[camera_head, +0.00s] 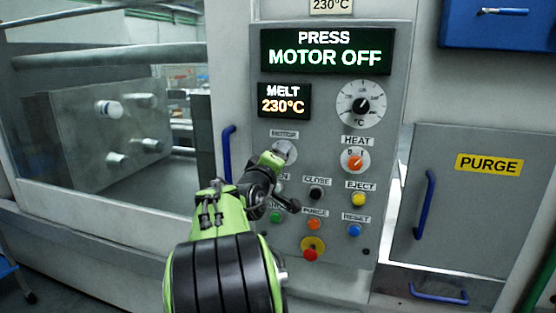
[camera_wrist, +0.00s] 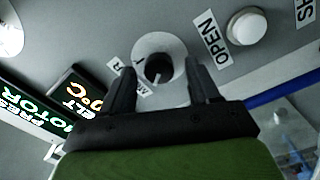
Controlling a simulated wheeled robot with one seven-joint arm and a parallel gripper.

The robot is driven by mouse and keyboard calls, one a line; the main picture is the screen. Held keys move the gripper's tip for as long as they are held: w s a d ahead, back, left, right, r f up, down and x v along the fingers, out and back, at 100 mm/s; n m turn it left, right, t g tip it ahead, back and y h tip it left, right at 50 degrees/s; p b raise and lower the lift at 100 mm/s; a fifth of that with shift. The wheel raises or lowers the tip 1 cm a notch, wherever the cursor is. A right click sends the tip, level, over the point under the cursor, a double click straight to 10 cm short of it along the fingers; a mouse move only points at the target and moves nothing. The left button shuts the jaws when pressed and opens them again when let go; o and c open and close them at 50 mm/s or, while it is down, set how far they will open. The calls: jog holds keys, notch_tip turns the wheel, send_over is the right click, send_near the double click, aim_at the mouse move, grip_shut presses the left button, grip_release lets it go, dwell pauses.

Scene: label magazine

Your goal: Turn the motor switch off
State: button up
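The motor switch (camera_head: 288,148) is a round pale dial below the MOTOR label on the grey control panel (camera_head: 392,120). My gripper partly covers it in the head view. In the wrist view the motor switch (camera_wrist: 159,67) shows a dark knob with a light pointer mark on a white disc. My gripper (camera_wrist: 162,77) is open, with one black finger on each side of the knob in the picture and a gap on both sides. I cannot tell whether the fingertips reach the knob's depth. In the head view my gripper (camera_head: 279,178) is close to the panel.
A display (camera_head: 327,52) reads PRESS MOTOR OFF; a smaller one (camera_head: 284,100) reads MELT 230°C. The HEAT knob (camera_head: 355,161) is right of the motor switch. Several push buttons and a red emergency stop (camera_head: 310,254) sit below. A blue handle (camera_head: 227,155) stands at left.

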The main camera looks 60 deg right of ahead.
jog(key=shift+a, duration=0.1)
jog(key=s+a+b, duration=0.1)
jog(key=s+a, duration=0.1)
jog(key=a, duration=1.3)
jog(key=shift+s+a+f, duration=0.2)
